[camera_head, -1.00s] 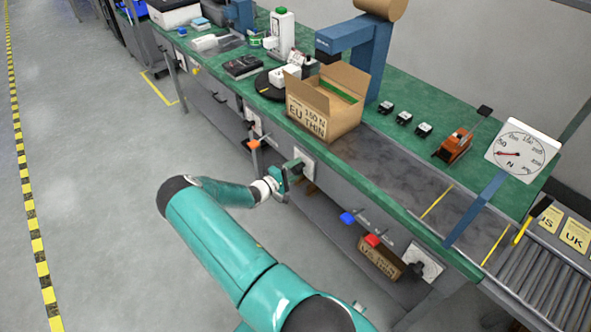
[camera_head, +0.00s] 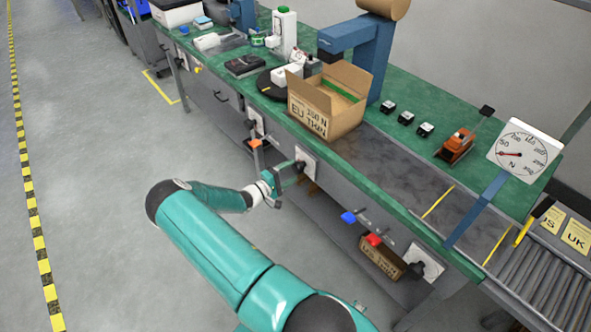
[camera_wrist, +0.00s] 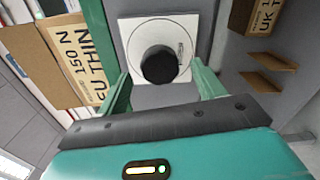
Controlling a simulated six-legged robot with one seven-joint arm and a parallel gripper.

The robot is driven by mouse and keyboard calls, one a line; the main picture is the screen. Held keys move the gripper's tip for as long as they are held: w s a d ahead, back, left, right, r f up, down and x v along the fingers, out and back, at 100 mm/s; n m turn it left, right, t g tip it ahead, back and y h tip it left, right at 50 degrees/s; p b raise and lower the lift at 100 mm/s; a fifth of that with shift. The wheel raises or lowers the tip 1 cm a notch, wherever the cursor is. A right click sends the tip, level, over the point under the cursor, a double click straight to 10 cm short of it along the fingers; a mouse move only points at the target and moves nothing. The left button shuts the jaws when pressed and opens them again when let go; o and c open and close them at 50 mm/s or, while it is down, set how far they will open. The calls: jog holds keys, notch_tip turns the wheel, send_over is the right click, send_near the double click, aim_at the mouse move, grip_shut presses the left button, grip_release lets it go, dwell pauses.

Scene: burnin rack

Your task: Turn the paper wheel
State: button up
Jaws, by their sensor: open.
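A round black knob (camera_wrist: 158,65) on a white square plate (camera_wrist: 140,27) sits ahead of my gripper in the wrist view. The plate has a dial-like circle and small print I cannot read. In the head view the same plate (camera_head: 309,161) is on the bench's front panel, with its knob (camera_head: 300,166) partly at the fingertips. My gripper (camera_head: 287,181) is open in front of it. In the wrist view its two green fingers (camera_wrist: 163,88) stand left and right of the knob, apart from it. I cannot tell if this knob is the paper wheel.
Another knob plate (camera_head: 431,261) is lower right, near red (camera_head: 374,240) and blue (camera_head: 348,217) parts. An orange-ended lever (camera_head: 255,144) sticks out to the left. An open carton (camera_head: 325,112) and a force dial (camera_head: 524,153) stand on the bench. The floor at left is clear.

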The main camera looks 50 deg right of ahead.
jog(key=v, duration=1)
jog(key=s+a+r+m+t+y, duration=0.1)
jog(key=s+a+r+m+y, duration=0.1)
jog(key=a+r+y, duration=0.7)
jog(key=s+a+r+m+t+y, duration=0.1)
jog(key=a+r+y, duration=0.2)
jog(key=a+r, duration=1.05)
jog(key=s+a+r+n+t+y, duration=0.1)
jog(key=s+a+r+t+y, duration=0.1)
jog(key=s+a+r, duration=0.4)
jog(key=s+a+r+n+t+y, duration=0.2)
jog(key=s+a+r+t, duration=0.3)
jog(key=r, duration=0.8)
jog(key=s+a+y, duration=0.1)
jog(key=s, duration=0.2)
jog(key=shift+a+r+n+t+y, duration=0.2)
jog(key=shift+a+n+t+y, duration=0.1)
